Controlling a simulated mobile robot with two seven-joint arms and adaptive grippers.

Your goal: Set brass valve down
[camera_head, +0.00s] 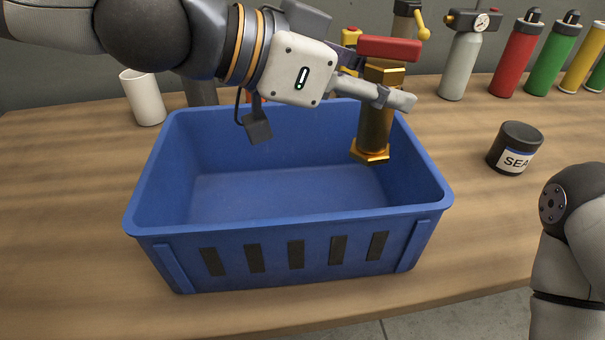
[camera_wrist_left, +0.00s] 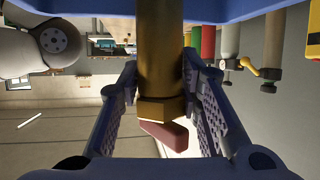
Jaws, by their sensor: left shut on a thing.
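The brass valve (camera_head: 375,130) has a gold body with a red handle on top. My left gripper (camera_head: 390,97) reaches in from the left and is shut on the valve's upper body. The valve is upright, its lower end inside the right back part of the blue crate (camera_head: 280,272). I cannot tell whether its lower end touches the crate floor. In the left wrist view the valve (camera_wrist_left: 160,60) stands between the two fingers (camera_wrist_left: 160,85), with its red handle near the palm. My right gripper is not in view; part of my right arm shows at the right edge.
A black jar (camera_head: 515,148) with a white label stands right of the crate. A white cup (camera_head: 143,97) stands behind it on the left. A grey cylinder with a gauge (camera_head: 463,58) and several coloured bottles (camera_head: 517,60) line the back right. The crate's left and middle are empty.

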